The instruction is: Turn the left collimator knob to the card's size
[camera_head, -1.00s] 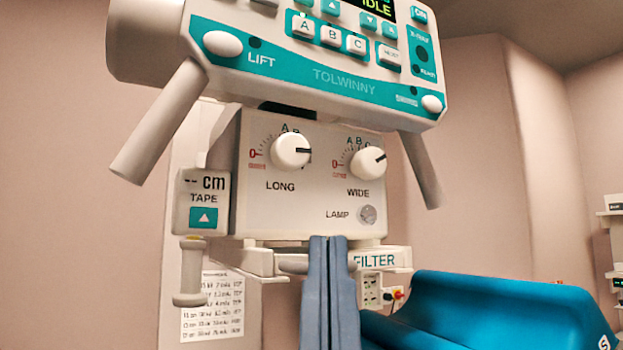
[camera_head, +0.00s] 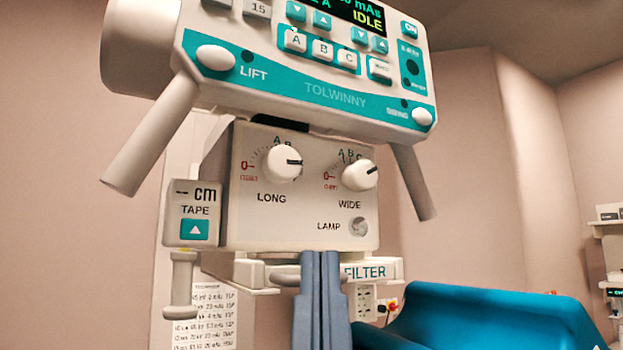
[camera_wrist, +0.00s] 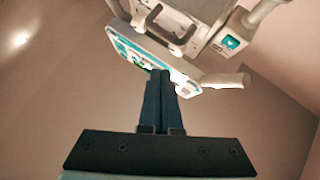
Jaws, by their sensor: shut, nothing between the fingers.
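The left collimator knob (camera_head: 285,163), labelled LONG, is white with a dark pointer line facing right. The right knob (camera_head: 360,175), labelled WIDE, also points to the right. Each has a scale with 0 and letters above it. Both sit on the white collimator box (camera_head: 300,215). A printed card (camera_head: 205,315) hangs on the wall at lower left, partly hidden; its text is too small to read. My gripper (camera_head: 320,258) is shut and empty, pointing up below the box's lower edge, apart from the knobs. Its fingers also show in the wrist view (camera_wrist: 160,75).
Above is the teal and white control panel (camera_head: 310,80) with two grey handles (camera_head: 150,135) hanging at its sides. A TAPE unit (camera_head: 193,212) juts out at the box's left. The FILTER rail (camera_head: 368,272) runs beneath. A blue padded couch (camera_head: 490,315) is at lower right.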

